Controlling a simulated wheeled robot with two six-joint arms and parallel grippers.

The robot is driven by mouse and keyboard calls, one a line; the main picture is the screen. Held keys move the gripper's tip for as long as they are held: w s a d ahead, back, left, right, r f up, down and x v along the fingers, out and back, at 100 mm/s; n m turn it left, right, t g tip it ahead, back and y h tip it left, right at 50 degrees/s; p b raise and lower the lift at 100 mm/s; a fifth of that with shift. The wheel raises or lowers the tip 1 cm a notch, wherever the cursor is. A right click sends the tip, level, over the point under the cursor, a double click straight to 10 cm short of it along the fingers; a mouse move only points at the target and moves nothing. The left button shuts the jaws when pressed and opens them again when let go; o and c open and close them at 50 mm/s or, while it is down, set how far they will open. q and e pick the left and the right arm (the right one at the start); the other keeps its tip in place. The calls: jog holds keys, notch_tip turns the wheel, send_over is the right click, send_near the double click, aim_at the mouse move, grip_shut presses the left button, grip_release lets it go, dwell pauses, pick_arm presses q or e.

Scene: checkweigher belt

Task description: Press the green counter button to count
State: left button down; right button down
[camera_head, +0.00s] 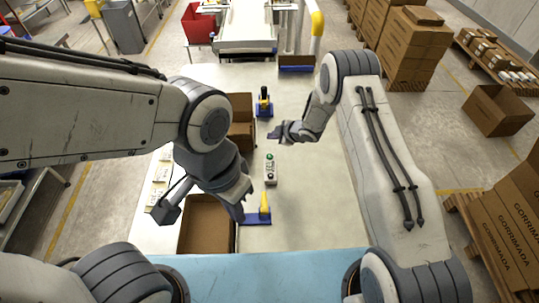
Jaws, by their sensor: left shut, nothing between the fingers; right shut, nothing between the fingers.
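The green counter button (269,157) sits at the far end of a small, narrow pale button box (271,170) on the table. A dark round part shows lower on the same box. My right gripper (273,135) is shut and empty, a little beyond the green button in the picture, with a visible gap between them. I cannot tell its height over the table. My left gripper (240,214) is shut and empty, pointing down, to the lower left of the button box. It partly covers an open cardboard box behind it.
Open cardboard boxes stand on the table, one at near left (205,227) and one farther back (240,132). Blue-based yellow stands are near (265,208) and far (264,105). The pale table (318,210) is clear to the right of the button box.

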aim_at(272, 157)
jog(key=shift+f, duration=0.15)
notch_tip(272, 157, down, 8)
jog(key=b, duration=0.5)
jog(key=shift+b, duration=0.35)
jog(key=shift+f+b, duration=0.25)
jog(key=shift+b, duration=0.05)
dwell(1.5)
jog(key=shift+f+b, duration=0.4)
jog(key=shift+b, duration=0.05)
jog(key=shift+f+b, duration=0.4)
jog(key=shift+b, duration=0.05)
dwell(0.5)
jog(key=shift+r, duration=0.1)
jog(key=shift+r+p, duration=0.5)
jog(key=shift+r, duration=0.25)
